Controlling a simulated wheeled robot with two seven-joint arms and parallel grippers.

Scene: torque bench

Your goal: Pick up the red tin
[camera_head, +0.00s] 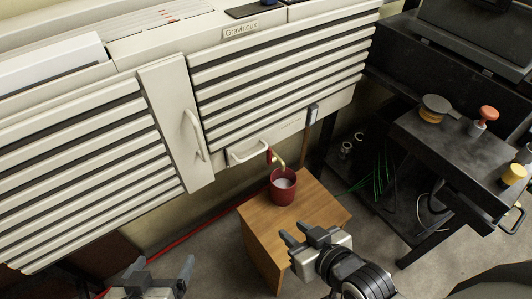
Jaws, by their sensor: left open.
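The red tin (282,193) stands upright on a small wooden table (312,211), towards its back left part. Its top is open and shows a pale inside. My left gripper (160,271) is at the bottom left, open and empty, well apart from the tin and to its lower left. My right gripper (294,235) is in front of the tin, over the front part of the wooden table, and does not touch the tin. Whether its fingers are open or shut is unclear.
A red and yellow item (275,158) shows just behind the tin. A cream slatted cabinet (282,68) with handles fills the back and left. A dark bench (451,141) at right holds a red-topped object (487,114) and a yellow one (513,174). Grey floor lies between.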

